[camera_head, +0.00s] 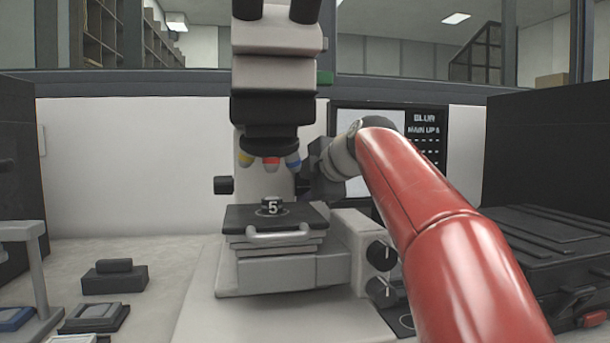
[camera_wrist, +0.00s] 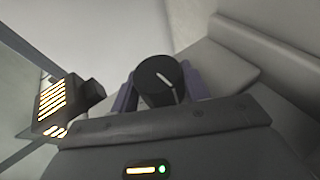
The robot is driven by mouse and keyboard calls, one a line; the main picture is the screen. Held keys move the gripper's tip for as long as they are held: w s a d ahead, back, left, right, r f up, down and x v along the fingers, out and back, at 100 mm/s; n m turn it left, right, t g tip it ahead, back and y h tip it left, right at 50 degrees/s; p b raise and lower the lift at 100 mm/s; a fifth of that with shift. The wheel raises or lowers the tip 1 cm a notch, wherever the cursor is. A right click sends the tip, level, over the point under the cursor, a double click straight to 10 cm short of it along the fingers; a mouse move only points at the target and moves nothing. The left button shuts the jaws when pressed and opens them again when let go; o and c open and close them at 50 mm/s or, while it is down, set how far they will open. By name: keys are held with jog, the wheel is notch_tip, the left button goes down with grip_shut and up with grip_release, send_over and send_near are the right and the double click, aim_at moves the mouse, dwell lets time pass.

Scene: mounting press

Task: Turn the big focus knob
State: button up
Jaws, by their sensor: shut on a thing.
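The microscope (camera_head: 275,75) stands in the middle of the head view, with a block marked "5" (camera_head: 272,206) on its dark stage. My gripper (camera_head: 318,180) is at the microscope's right side, mostly hidden by my arm and dark in the head view. In the wrist view the big focus knob (camera_wrist: 157,80), a black cylinder with a white line on its face, sits between the purple-grey fingers of my gripper (camera_wrist: 162,94). The fingers are shut on its two sides. The white line runs slanted on the face. The gripped knob is hidden in the head view.
A screen (camera_head: 425,130) behind my arm reads "BLUR" and "MAIN UP 6". Two black dials (camera_head: 381,256) are on the base's right side. A black case (camera_head: 550,255) lies at right. Small dark blocks (camera_head: 114,277) lie at left. A box with glowing orange stripes (camera_wrist: 52,100) is near the gripper.

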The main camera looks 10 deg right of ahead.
jog(key=shift+w+r+g+p, duration=0.1)
jog(key=shift+r+g+p, duration=0.45)
jog(key=shift+p, duration=0.2)
jog(key=shift+f+g, duration=0.4)
jog(key=shift+g, duration=0.35)
jog(key=shift+m+g, duration=0.3)
jog(key=shift+g, duration=0.1)
jog(key=o, duration=1)
jog(key=shift+f, duration=0.1)
jog(key=v, duration=0.8)
jog(key=shift+a, duration=0.2)
jog(key=shift+a, duration=0.1)
